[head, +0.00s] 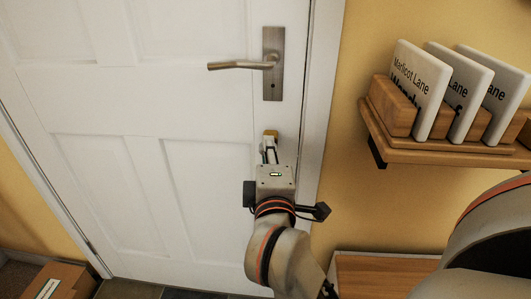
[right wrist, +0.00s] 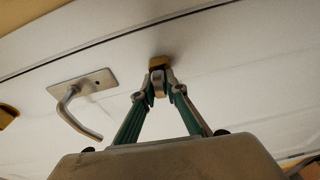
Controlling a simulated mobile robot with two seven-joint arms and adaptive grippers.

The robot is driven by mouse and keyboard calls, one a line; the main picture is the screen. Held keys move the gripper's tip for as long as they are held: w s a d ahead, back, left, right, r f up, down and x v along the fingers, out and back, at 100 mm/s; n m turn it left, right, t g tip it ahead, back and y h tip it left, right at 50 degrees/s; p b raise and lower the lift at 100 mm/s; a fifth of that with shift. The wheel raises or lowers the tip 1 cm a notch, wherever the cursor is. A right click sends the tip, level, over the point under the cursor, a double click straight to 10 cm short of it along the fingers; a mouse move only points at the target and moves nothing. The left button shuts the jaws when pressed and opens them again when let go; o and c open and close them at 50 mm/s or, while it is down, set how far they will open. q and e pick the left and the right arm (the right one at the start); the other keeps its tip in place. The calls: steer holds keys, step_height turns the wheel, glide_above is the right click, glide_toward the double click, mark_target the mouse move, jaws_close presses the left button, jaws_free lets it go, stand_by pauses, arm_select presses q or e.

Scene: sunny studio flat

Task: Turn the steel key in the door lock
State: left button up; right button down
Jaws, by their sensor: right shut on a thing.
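The white door (head: 205,165) is shut in its frame. A brass-coloured door lock (head: 270,133) sits on it, below the lever handle; it also shows in the right wrist view (right wrist: 159,61). My right gripper (head: 269,147) reaches up to the lock. In the right wrist view its teal fingers (right wrist: 160,84) close together just in front of the lock, shut on the steel key (right wrist: 158,82). The fingertips hide most of the key, so its turn angle and how deep it sits cannot be told. My left gripper is not in view.
The lever handle (head: 238,65) on its plate (head: 273,88) is above the lock. A wooden wall shelf (head: 440,158) with several white signs (head: 432,85) is at right. A wooden surface (head: 375,270) is below it. A cardboard box (head: 65,280) is at lower left.

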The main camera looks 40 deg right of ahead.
step_height(320, 180, up, 2)
steer(key=shift+r, duration=0.1)
steer(key=c, duration=2)
jaws_free()
steer(key=shift+o, duration=0.2)
steer(key=shift+s+a, duration=0.1)
steer(key=shift+f, duration=0.45)
steer(key=shift+o, duration=0.4)
steer(key=o, duration=0.6)
steer(key=shift+f, duration=0.15)
